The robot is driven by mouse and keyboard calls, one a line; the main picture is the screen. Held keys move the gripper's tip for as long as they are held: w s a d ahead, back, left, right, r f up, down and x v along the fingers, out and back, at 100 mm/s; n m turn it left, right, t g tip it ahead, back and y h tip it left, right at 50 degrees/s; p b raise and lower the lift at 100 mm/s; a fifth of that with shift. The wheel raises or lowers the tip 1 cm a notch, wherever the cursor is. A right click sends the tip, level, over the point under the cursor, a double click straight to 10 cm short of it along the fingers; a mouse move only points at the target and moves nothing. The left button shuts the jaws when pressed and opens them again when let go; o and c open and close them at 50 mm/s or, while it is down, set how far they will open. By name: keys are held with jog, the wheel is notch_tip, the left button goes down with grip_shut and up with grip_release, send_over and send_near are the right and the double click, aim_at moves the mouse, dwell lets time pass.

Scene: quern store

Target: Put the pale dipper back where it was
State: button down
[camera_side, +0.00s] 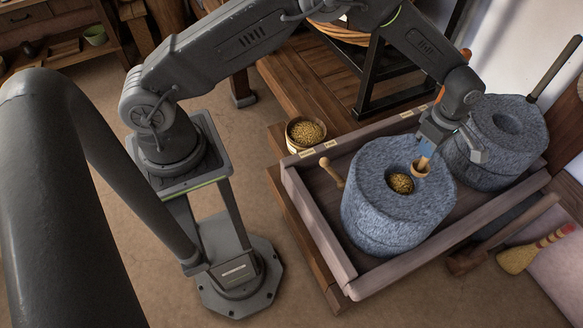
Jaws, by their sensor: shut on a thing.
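My gripper (430,147) is shut on the handle of the pale dipper (422,166). The dipper hangs below the jaws with its small cup down, over the top of the near quern (392,226), just right of its eye. I cannot tell whether the cup touches the stone. The quern is a thick, round, speckled grey stone. Grain (401,183) shows in its eye. A wooden bowl (293,142) of grain stands outside the tray at its far left corner.
A low wooden tray (312,222) holds the quern, with small pale labels on its far rim. A second grey quern (522,128) stands close behind at right. A wooden peg handle (331,174) sticks up left of the near quern.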

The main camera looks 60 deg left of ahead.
jog(key=r, duration=0.3)
jog(key=shift+a, duration=0.25)
jog(key=s+a, duration=0.3)
jog(key=a, duration=0.7)
jog(key=s+a, duration=0.3)
jog(key=a, duration=0.8)
jog(key=s+a, duration=0.3)
jog(key=a, duration=0.7)
jog(key=s+a, duration=0.6)
jog(key=s, duration=0.6)
jog(key=s+a, duration=0.6)
jog(key=s, duration=0.5)
notch_tip(320, 180, down, 26)
jog(key=f, duration=0.1)
jog(key=shift+w+d+f, duration=1)
jog(key=shift+w+f, duration=0.55)
jog(key=shift+f, duration=0.2)
jog(key=shift+w+d+f, duration=0.95)
jog(key=shift+w+f, duration=0.65)
jog(key=shift+f, duration=0.15)
jog(key=shift+w+d+f, duration=1)
jog(key=shift+w+f, duration=0.55)
jog(key=shift+f, duration=0.2)
jog(key=shift+f, duration=0.1)
